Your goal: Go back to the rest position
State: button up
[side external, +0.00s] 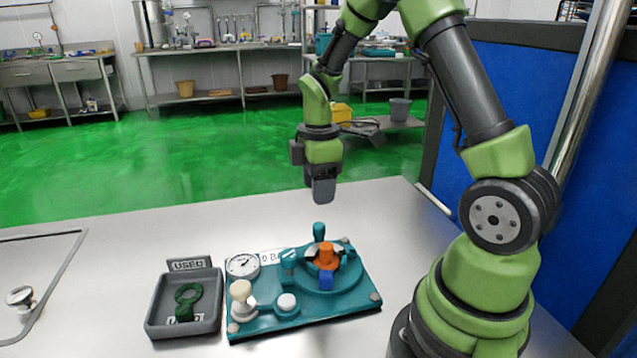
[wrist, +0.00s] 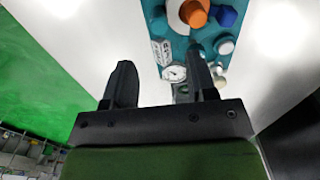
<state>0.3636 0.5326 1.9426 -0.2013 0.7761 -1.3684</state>
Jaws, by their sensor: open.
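My gripper (side external: 323,190) hangs in the air above the far side of the table, pointing down, above and behind the teal fixture (side external: 345,297). In the wrist view its two dark fingers (wrist: 160,85) stand apart with nothing between them. The fixture carries an orange part (side external: 326,256), a blue part (side external: 326,281), a pressure gauge (side external: 242,266), a cream knob (side external: 241,290) and a pale round cap (side external: 287,302). The orange part also shows in the wrist view (wrist: 194,13). My gripper touches none of these.
A grey tray (side external: 155,321) labelled USED stands left of the fixture with a green ring-shaped part (side external: 187,295) in it. A metal knob (side external: 20,296) sits inside an outlined area at far left. A blue partition (side external: 490,90) stands at right. The table's far side is bare.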

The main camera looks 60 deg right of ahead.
jog(key=shift+r, duration=0.2)
jog(key=s+a+r+m+t, duration=0.3)
jog(key=a+r+m, duration=0.25)
jog(key=r, duration=0.45)
jog(key=s+a+r+m+t+y, duration=0.2)
jog(key=s+a+r+m+t, duration=0.2)
jog(key=s+a+m, duration=0.3)
jog(key=s+r, duration=0.1)
jog(key=s, duration=0.2)
jog(key=shift+s+a+r+m, duration=0.15)
jog(key=shift+a+r+m, duration=0.2)
jog(key=shift+a+r, duration=0.05)
dwell(0.5)
